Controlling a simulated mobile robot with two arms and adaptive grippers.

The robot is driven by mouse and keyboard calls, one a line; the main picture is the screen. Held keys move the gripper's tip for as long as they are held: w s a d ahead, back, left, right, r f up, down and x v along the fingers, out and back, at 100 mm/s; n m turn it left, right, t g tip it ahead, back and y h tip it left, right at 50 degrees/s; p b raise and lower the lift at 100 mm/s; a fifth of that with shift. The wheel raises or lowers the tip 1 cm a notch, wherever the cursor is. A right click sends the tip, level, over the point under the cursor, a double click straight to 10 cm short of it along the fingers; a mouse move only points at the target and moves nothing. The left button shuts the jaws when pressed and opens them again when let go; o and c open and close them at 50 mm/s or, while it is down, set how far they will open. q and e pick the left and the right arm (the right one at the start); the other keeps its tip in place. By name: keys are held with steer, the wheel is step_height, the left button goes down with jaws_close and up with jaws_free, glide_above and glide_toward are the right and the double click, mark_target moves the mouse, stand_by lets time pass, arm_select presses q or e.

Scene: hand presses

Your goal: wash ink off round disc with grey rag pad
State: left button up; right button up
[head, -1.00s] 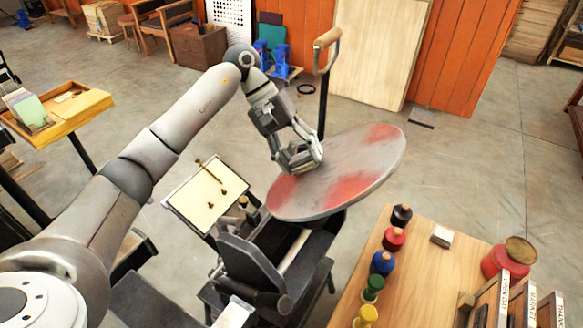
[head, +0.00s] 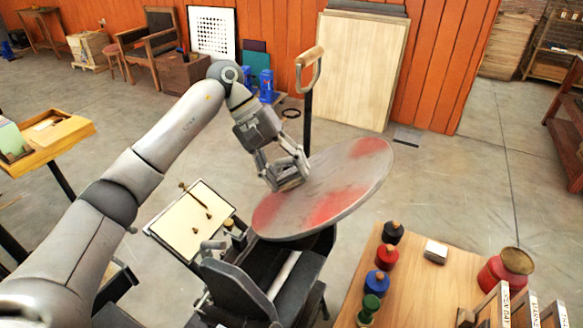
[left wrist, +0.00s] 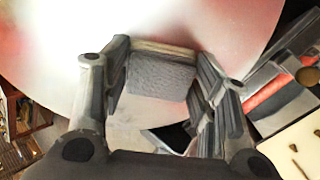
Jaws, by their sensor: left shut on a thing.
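The round disc (head: 345,178) is a tilted grey plate on top of the press, with red ink patches at its upper right, its middle right and its left edge. My left gripper (head: 290,183) is over the left part of the disc, fingers pointing down at its surface. In the left wrist view the gripper (left wrist: 165,85) is shut on the grey rag pad (left wrist: 160,78), which has a pale wooden edge and lies against or just above the disc (left wrist: 230,25). I cannot tell whether the pad touches. My right gripper is not in view.
The press's handle (head: 308,58) stands up behind the disc. A pale board (head: 193,225) with small brass parts lies to the left.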

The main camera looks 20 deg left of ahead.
mark_target(286, 196)
arm_select(q)
steer(key=shift+s+a+f+b, duration=0.1)
steer(key=shift+s+b, duration=0.15)
steer(key=shift+s, duration=0.3)
steer(key=shift+s+a+f+b, duration=0.1)
steer(key=shift+s+b, duration=0.1)
steer(key=shift+s, duration=0.3)
steer(key=shift+s+r, duration=0.1)
steer(key=shift+s, duration=0.3)
steer(key=s+b, duration=0.2)
steer(key=s, duration=0.1)
steer(key=s+b, duration=0.1)
steer(key=shift+s+a, duration=0.3)
steer(key=shift+a, duration=0.1)
steer(key=shift+s, duration=0.45)
steer(key=shift+s+a+b, duration=0.1)
steer(key=shift+s+b, duration=0.5)
steer(key=shift+b, duration=0.15)
steer(key=shift+s+r, duration=0.1)
steer(key=shift+r, duration=0.05)
steer(key=shift+w+d, duration=0.25)
steer(key=shift+w, duration=1.15)
steer(key=shift+w+d, duration=0.2)
steer(key=shift+w, duration=1.2)
steer(key=w, duration=0.3)
steer(key=w+p, duration=0.1)
steer(key=shift+w+d, duration=0.2)
steer(key=shift+d, duration=0.1)
steer(key=shift+w+d, duration=0.15)
steer(key=shift+w, duration=1.1)
